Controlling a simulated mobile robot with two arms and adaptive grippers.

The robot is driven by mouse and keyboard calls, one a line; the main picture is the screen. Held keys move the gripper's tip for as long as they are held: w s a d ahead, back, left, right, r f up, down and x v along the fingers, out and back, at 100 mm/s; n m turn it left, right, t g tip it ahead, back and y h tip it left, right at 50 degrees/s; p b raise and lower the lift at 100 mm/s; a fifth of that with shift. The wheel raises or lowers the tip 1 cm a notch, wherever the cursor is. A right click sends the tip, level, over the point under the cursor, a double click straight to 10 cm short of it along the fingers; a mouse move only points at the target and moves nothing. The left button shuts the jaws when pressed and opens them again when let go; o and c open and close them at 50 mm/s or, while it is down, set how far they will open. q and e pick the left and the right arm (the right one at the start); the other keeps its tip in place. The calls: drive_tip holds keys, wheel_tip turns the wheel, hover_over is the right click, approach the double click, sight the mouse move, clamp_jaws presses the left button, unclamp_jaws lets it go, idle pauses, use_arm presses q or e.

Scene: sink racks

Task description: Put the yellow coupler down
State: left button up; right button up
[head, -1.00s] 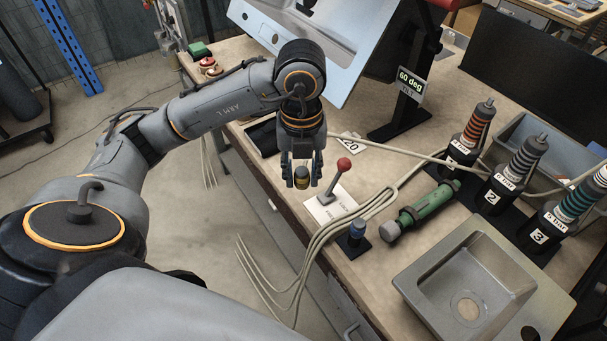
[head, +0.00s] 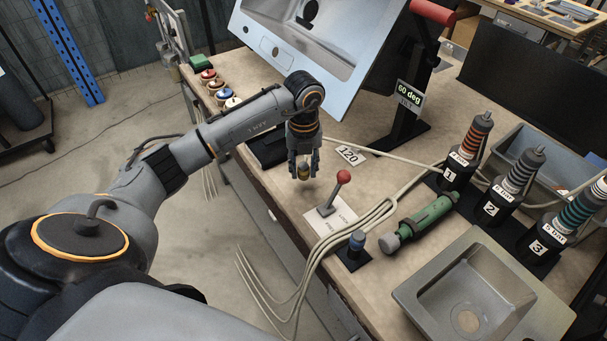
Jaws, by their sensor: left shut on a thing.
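The yellow coupler (head: 304,171) is small, with a yellow band and a darker part. It is between the fingers of my left gripper (head: 303,174), which is shut on it. The gripper points down over the bench top (head: 285,200), behind the red-knobbed lever. The coupler seems to be held above the surface, though the exact gap cannot be told. My right gripper is not in the view.
A lever with a red knob (head: 343,177) stands close by to the right. A green cylinder tool (head: 428,216), numbered striped posts (head: 467,152) and a grey sink (head: 430,270) are further right. Hoses (head: 345,235) cross the bench.

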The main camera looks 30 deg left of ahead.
sight(303, 186)
use_arm(q)
drive_tip(key=shift+f+p, duration=0.3)
drive_tip(key=shift+f, duration=1.2)
drive_tip(key=shift+f, duration=0.1)
drive_tip(key=o, duration=1.1)
drive_tip(key=shift+c, duration=0.2)
wheel_tip(303, 186, up, 12)
drive_tip(key=shift+r+b, duration=0.15)
drive_tip(key=shift+b, duration=0.4)
